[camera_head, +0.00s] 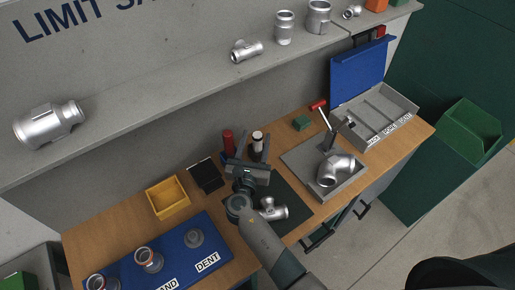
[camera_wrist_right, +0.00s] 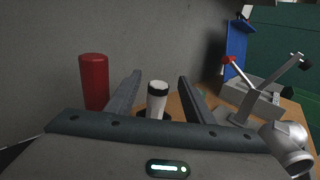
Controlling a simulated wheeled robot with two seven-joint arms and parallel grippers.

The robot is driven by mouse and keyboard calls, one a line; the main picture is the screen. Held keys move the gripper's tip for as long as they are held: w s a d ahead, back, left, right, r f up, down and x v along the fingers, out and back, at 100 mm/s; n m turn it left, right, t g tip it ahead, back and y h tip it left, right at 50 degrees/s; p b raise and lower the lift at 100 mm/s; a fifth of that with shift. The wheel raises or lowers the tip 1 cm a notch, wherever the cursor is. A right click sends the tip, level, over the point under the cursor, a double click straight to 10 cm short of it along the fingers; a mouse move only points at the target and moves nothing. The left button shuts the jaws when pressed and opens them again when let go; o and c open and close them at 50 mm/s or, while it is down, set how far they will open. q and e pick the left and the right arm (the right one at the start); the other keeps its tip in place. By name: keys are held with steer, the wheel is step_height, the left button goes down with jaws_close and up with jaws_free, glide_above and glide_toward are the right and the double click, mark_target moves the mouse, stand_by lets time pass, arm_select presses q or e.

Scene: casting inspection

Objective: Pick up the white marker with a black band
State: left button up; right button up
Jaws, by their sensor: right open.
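The white marker with a black band (camera_head: 257,137) stands upright at the back of the wooden bench, near the wall. In the right wrist view the white marker (camera_wrist_right: 157,103) shows between the two fingers, with a dark band near its top and a dark round holder or base at its foot. My right gripper (camera_head: 252,148) is open, its fingers apart on either side of the marker. In the wrist view the open gripper (camera_wrist_right: 160,76) shows a gap on both sides of it. How far the fingertips reach past it is hard to tell. My left gripper is not in view.
A red marker (camera_wrist_right: 94,82) stands close left of the gripper. A grey plate with a toggle clamp (camera_head: 295,155) and a metal elbow (camera_head: 332,170) is to the right. A pipe tee (camera_head: 272,210) lies on a dark mat under my arm. A yellow bin (camera_head: 168,198) is left.

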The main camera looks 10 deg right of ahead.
step_height(320, 180, down, 3)
steer(key=shift+b, duration=1)
steer(key=shift+w+d+r, duration=0.2)
steer(key=shift+w+d, duration=0.05)
steer(key=shift+w, duration=0.35)
steer(key=shift+w, duration=0.1)
steer(key=shift+b+x, duration=0.65)
steer(key=shift+x, duration=2.4)
steer(key=shift+c, duration=0.6)
steer(key=c, duration=1)
